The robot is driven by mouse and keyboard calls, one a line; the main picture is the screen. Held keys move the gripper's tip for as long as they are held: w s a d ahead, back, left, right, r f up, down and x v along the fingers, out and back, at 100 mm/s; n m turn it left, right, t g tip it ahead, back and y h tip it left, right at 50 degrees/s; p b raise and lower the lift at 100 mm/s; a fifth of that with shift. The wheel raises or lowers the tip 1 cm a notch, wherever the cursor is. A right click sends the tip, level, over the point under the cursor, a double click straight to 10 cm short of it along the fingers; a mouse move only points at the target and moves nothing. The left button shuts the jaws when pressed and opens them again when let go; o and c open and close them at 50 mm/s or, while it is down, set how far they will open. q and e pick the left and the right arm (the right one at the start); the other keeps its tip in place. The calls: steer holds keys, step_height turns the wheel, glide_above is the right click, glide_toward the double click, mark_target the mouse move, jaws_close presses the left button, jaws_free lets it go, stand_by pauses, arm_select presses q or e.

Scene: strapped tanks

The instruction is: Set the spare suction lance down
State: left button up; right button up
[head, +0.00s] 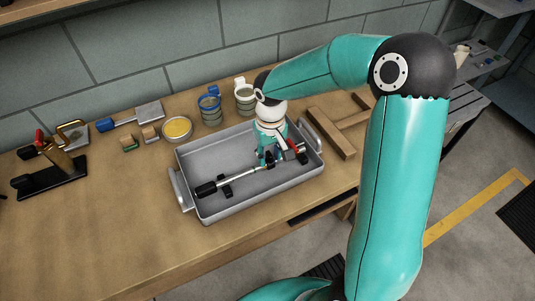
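The suction lance (240,179) is a thin silvery rod with a black grip at its left end. It lies slantwise across the inside of a grey metal tray (213,213). A small black piece shows under or beside the rod near the grip. My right gripper (269,161) reaches down into the tray from above, with its fingertips at the right part of the rod. The fingers are small and partly hidden, so I cannot tell whether they are closed on it. A red and pale piece shows just right of the fingers. My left gripper is not in view.
Behind the tray stand a blue-topped jar (210,108), a pale-lidded jar (245,97) and a yellow-filled dish (177,128). A wooden frame (332,133) lies right of the tray. A black stand (48,178) with tools is far left. The bench front left is clear.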

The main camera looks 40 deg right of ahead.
steer(key=shift+r, duration=0.1)
steer(key=shift+r, duration=0.15)
step_height(320, 180, up, 12)
steer(key=shift+p, duration=0.3)
stand_by(0.4)
